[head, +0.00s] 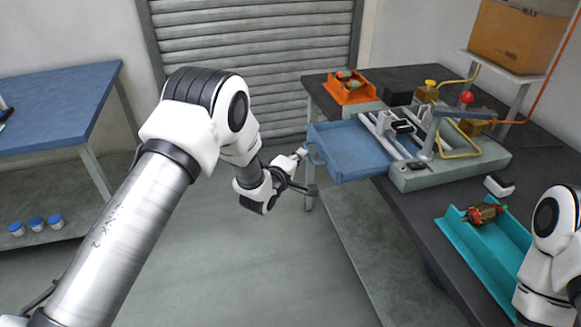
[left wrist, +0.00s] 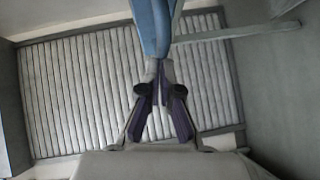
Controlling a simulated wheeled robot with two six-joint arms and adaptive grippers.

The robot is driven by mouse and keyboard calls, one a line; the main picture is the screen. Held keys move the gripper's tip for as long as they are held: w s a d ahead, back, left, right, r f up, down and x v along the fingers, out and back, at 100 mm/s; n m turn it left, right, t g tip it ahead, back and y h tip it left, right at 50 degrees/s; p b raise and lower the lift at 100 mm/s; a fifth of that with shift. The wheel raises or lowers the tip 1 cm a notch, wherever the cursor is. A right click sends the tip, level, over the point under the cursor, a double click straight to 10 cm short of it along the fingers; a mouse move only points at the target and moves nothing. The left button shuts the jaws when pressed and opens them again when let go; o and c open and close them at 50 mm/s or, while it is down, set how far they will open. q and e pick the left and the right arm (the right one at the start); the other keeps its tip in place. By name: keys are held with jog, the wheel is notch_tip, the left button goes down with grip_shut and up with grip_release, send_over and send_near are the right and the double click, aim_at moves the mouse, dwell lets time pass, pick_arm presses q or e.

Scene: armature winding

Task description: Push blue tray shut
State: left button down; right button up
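The blue tray (head: 345,150) is a shallow drawer-like tray at the left edge of the dark workbench. It stands out to the left of the pale fixture base, with a loop handle (head: 315,156) on its left end. My left gripper (head: 303,153) is at this handle end, its fingertips very near or against it; I cannot tell if they touch. In the left wrist view my left gripper (left wrist: 160,72) has its fingertips close together, with the blue tray (left wrist: 152,25) just beyond them. My right gripper is out of view; only part of that arm shows.
An orange tray (head: 350,94) stands at the bench's back corner. The winding fixture (head: 450,165) is right of the blue tray. A teal tray (head: 490,250) with an armature (head: 484,214) is nearer, by my right arm. Open floor lies left of the bench.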

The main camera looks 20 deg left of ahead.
aim_at(346, 154)
pick_arm(q)
jog(key=w+d+b, duration=0.1)
jog(key=w+d, duration=0.1)
jog(key=d, duration=0.2)
jog(key=w+d+b, duration=0.1)
jog(key=w+d, duration=0.2)
jog(key=w+d+b, duration=0.1)
jog(key=w+d, duration=0.1)
jog(key=d, duration=0.2)
jog(key=shift+w+d+f+b, duration=0.15)
jog(key=shift+w+d+b, duration=0.15)
jog(key=shift+w+b, duration=0.1)
jog(key=shift+w+d, duration=0.1)
jog(key=shift+d, duration=0.05)
jog(key=shift+r, duration=0.35)
jog(key=shift+r, duration=0.1)
